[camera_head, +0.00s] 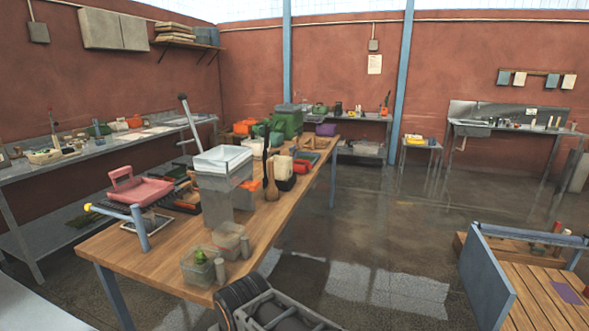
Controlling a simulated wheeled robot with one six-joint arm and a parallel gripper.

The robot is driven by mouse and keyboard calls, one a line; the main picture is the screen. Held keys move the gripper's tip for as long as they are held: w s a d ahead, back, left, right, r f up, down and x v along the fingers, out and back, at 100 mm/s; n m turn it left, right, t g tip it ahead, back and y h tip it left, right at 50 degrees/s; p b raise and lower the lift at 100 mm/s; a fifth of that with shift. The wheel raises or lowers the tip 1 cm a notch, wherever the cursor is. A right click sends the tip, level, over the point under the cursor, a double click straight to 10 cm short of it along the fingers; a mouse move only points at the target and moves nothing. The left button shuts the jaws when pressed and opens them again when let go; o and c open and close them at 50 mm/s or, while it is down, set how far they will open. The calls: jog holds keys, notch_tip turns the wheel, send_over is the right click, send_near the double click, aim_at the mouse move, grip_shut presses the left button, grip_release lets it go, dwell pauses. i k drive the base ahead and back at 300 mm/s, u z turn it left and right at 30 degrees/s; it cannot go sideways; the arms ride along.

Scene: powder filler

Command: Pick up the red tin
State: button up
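No object can be clearly made out as the red tin. A small red upright object (557,227) stands by the wooden slatted platform at the right; it is too small to tell if it is a tin. A tiny reddish object (574,126) is at the right end of the far bench.
The table holds a grey bin (215,195), a pink tray-like piece (140,190), clear tubs (198,267) and green cases (285,122). Open floor (375,235) lies between the table and a blue panel (485,275).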

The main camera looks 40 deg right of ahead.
aim_at(301, 167)
jog(key=z, duration=1.3)
